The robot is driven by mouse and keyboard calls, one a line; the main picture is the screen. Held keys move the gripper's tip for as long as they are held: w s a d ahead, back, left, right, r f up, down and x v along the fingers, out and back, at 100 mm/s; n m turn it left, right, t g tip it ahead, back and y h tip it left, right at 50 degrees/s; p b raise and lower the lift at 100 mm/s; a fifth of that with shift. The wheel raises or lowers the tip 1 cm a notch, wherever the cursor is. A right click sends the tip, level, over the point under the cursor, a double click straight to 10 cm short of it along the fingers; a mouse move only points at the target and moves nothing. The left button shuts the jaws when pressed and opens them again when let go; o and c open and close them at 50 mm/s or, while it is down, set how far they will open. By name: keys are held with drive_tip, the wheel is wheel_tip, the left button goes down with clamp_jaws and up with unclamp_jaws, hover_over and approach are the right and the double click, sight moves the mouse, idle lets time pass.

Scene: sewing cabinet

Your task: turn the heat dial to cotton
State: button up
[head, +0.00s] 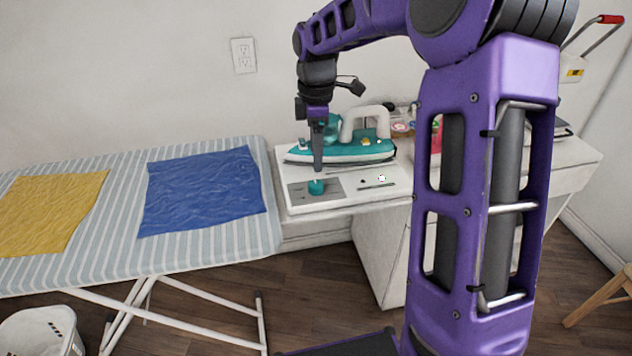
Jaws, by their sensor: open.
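The heat dial (316,187) is a small teal knob on a grey panel at the front left of a white iron station (345,200). The markings around it are too small to read. My gripper (317,168) points down and is open, with its fingertips just above the dial. I cannot tell whether the fingers straddle the dial or touch it. A teal and white iron (370,148) rests on the station behind the gripper, partly hidden by it.
A striped ironing board (205,250) with a yellow cloth (45,215) and a blue cloth (200,190) stands at left. A slider with a white knob (382,178) is right of the dial. Small items (400,127) sit behind the iron. A white basket (40,332) is at bottom left.

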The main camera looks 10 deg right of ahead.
sight(316, 183)
wheel_tip(316, 183, down, 8)
drive_tip(key=shift+f+b, duration=0.15)
drive_tip(key=shift+b, duration=0.45)
clamp_jaws()
